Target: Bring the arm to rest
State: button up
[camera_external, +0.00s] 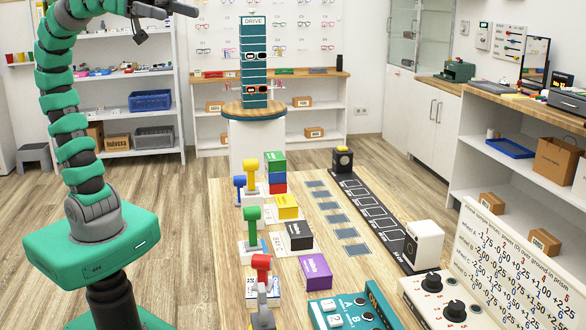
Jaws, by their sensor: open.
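My arm, with green bands over dark links, rises from a green base at the left of the external view and curves over at the top. My gripper (165,16) is dark and hangs at the top edge, partly cut off by the frame. It is open and I see nothing between its jaws. It is high up, in front of the wall shelves and well apart from the wooden table (330,235).
The table bears coloured levers, a purple box (315,272), a black box (299,236), a yellow box (287,206), a dark track (372,208) and a teal button panel (348,311). A teal tower (254,60) stands behind. Floor between arm and table is clear.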

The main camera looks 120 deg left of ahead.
jog(key=shift+r, duration=0.1)
notch_tip(320, 180, up, 5)
jog(key=p, duration=0.5)
jog(key=shift+r, duration=0.15)
dwell(0.5)
